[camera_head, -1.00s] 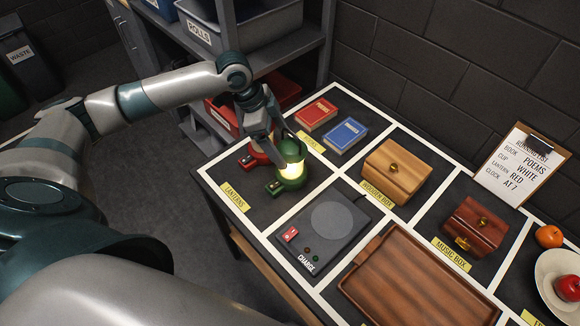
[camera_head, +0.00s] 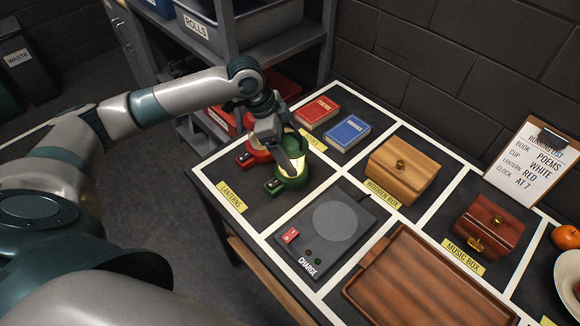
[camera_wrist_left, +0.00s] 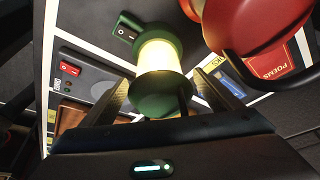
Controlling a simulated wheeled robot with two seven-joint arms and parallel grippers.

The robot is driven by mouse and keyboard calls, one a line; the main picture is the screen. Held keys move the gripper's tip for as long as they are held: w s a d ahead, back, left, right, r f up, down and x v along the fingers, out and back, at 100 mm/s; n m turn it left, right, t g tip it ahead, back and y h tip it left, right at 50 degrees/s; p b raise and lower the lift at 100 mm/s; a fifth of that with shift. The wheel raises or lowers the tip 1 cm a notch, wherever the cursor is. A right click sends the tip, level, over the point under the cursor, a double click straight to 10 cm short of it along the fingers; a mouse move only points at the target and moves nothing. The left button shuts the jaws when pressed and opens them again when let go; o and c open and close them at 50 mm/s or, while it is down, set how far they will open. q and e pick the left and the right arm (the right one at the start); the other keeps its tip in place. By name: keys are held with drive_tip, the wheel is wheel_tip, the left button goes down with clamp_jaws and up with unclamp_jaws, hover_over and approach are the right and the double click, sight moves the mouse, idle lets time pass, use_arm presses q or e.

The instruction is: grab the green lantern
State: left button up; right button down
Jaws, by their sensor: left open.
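The green lantern (camera_head: 291,180), with a glowing pale body, stands upright on the lanterns section of the table in the head view. My left gripper (camera_head: 288,158) is at the lantern's upper part, pointing down, and covers some of it. In the left wrist view the lantern (camera_wrist_left: 160,72) lies between the two open fingers of my left gripper (camera_wrist_left: 162,98), with gaps visible on both sides. The red lantern (camera_head: 254,152) stands just behind and left of the green one; it shows large and close in the left wrist view (camera_wrist_left: 255,25). My right gripper is not in view.
A red book (camera_head: 317,112) and a blue book (camera_head: 347,132) lie behind the lanterns. A charge pad (camera_head: 310,250) lies in front, with a wooden box (camera_head: 402,170), a wooden tray (camera_head: 420,285) and a music box (camera_head: 488,226) to the right. A shelf (camera_head: 290,50) stands behind.

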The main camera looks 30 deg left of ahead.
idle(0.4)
use_arm(q)
drive_tip(key=c, duration=2)
drive_tip(key=shift+r, duration=0.15)
